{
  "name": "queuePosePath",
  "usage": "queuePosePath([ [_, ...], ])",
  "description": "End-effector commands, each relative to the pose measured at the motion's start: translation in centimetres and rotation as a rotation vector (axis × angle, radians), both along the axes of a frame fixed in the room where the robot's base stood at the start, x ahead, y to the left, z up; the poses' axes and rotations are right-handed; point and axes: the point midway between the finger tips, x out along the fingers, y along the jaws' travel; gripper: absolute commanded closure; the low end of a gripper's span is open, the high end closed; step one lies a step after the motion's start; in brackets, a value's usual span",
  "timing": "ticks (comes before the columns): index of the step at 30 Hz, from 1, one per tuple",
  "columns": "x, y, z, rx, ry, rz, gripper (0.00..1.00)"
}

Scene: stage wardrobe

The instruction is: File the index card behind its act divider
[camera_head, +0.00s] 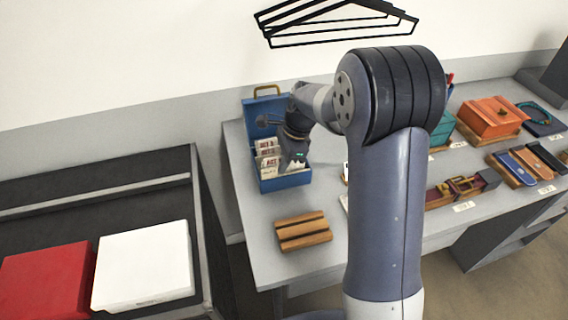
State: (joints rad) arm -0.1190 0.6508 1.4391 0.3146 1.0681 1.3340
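A blue file box (284,184) stands open on the grey table, its lid (262,108) raised at the back. Cream act dividers (268,162) with red lettering stand upright in its left part. My gripper (294,166) points down over the right part of the box, close to or among the dividers. Its fingers are too small and covered to show whether they are open or shut. I cannot make out a separate index card; pale shapes at the fingertips blend with the dividers. A wooden block with grooves (303,231) lies in front of the box, with no card in it.
My arm hides the middle of the table (262,255). To the right are an orange box (492,117), a teal box (442,129) and several cases. Black hangers (335,22) hang above. A dark cart at left holds a red box (45,285) and a white box (145,264).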

Motion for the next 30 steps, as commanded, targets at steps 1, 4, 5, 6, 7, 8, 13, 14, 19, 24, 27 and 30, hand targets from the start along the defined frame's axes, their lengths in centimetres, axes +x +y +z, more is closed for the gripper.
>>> queuePosePath([
  [1,-0.8,-0.2,-2.4,-0.013,0.033,0.004,1.0],
  [4,-0.8,-0.3,-2.7,-0.015,0.032,0.005,1.0],
  [5,-0.8,-0.3,-2.8,-0.015,0.032,0.005,1.0],
  [6,-0.8,-0.3,-2.8,-0.015,0.032,0.005,1.0],
  [7,-0.8,-0.3,-2.9,-0.015,0.032,0.005,1.0],
  [8,-0.8,-0.3,-2.9,-0.015,0.032,0.005,1.0],
  [13,-0.8,-0.2,-2.7,-0.013,0.034,0.005,1.0],
  [14,-0.8,-0.2,-2.7,-0.013,0.034,0.005,1.0],
  [19,-0.8,-0.2,-2.6,-0.011,0.035,0.005,0.84],
  [24,-0.9,-0.2,-2.4,-0.011,0.038,0.005,0.73],
  [27,-0.9,-0.2,-2.4,-0.01,0.039,0.005,0.73],
  [30,-0.9,-0.3,-1.8,-0.009,0.036,0.005,0.73],
])
